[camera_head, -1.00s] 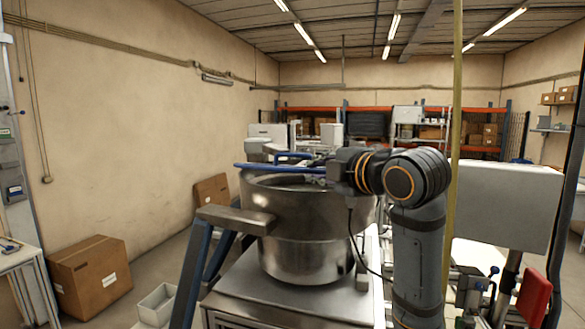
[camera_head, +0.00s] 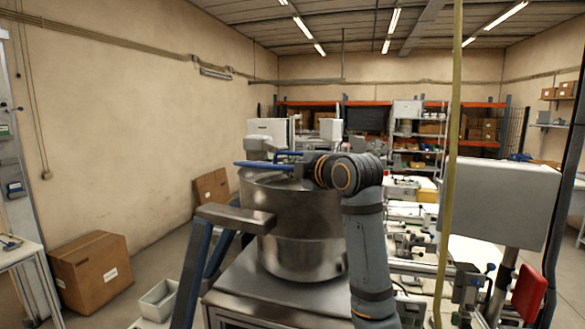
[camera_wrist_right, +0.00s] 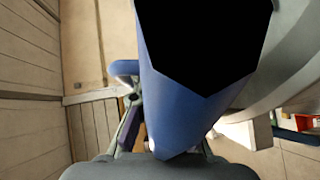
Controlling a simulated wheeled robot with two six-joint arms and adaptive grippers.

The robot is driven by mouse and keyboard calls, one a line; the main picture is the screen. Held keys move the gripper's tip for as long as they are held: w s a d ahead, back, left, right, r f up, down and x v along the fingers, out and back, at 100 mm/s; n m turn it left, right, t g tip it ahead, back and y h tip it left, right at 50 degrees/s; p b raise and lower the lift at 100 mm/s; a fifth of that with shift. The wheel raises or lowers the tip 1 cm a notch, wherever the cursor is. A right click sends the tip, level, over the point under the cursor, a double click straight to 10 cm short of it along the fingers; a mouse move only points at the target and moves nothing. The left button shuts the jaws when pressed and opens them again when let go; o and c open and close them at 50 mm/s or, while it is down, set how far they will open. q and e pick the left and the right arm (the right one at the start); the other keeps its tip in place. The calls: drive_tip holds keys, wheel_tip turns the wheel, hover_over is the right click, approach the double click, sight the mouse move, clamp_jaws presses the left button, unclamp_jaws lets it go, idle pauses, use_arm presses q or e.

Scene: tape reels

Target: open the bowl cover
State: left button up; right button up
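The steel bowl (camera_head: 300,245) stands on a metal stand in the middle of the head view. At its top are the bowl cover (camera_head: 268,180) and blue handle bars (camera_head: 262,166). My right arm comes up on the right side of the bowl, and my right gripper (camera_head: 308,163) is over the bowl's top beside the blue bars, mostly hidden by the wrist. In the right wrist view, a large blue bar (camera_wrist_right: 180,110) is very close and covers the fingertips, so the finger opening cannot be seen. My left gripper is not in view.
A pale control box (camera_head: 505,200) and a yellowish vertical pole (camera_head: 450,170) stand right of my arm. Cardboard boxes (camera_head: 92,270) sit at left on the floor. A cluttered workbench lies behind at right.

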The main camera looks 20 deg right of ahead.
drive_tip(key=shift+r, duration=0.3)
clamp_jaws()
